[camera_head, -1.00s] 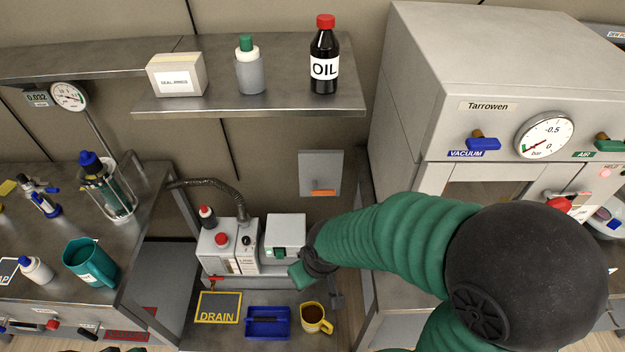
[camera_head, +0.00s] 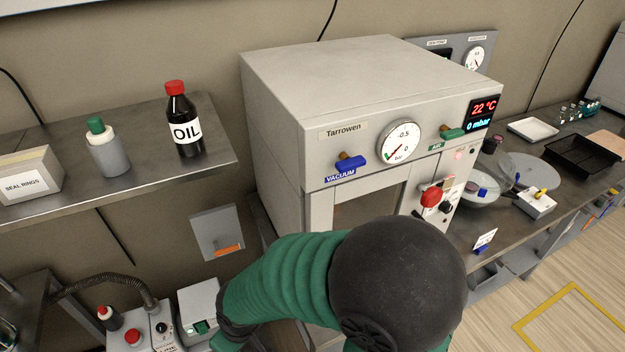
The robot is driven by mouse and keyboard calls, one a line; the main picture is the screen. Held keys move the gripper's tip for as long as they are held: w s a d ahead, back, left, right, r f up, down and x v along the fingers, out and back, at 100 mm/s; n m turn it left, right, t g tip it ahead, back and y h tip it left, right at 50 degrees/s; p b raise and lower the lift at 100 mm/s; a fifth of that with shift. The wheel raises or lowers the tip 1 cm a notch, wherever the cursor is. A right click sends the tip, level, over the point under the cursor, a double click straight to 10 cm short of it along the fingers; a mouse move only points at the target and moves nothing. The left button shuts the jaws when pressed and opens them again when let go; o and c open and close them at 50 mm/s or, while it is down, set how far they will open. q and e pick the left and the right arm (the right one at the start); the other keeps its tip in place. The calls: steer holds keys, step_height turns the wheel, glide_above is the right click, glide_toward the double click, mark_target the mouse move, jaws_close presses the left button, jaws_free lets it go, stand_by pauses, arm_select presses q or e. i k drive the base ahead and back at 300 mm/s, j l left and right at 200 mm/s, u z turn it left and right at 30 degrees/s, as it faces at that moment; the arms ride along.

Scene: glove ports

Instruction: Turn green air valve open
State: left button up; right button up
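The green air valve (camera_head: 453,133) is a small green handle above the AIR label, on the upper right of the Tarrowen oven's front (camera_head: 322,172). It lies roughly sideways, with a brown-orange part at its upper left. My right arm, in a green ribbed sleeve with a large dark round joint, crosses the lower middle. Its gripper (camera_head: 227,341) is at the bottom edge, partly cut off, far left of and below the valve. Whether its fingers are open cannot be seen. My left gripper is not in view.
A blue vacuum valve (camera_head: 350,163) and a round gauge (camera_head: 401,141) sit left of the air valve. A red knob (camera_head: 431,197) is below it. A display (camera_head: 483,113) reads 22 °C and 0 mbar. An oil bottle (camera_head: 184,120) stands on the left shelf. My arm hides the oven's lower front.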

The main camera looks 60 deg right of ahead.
mark_target(447, 134)
steer(key=z, duration=2)
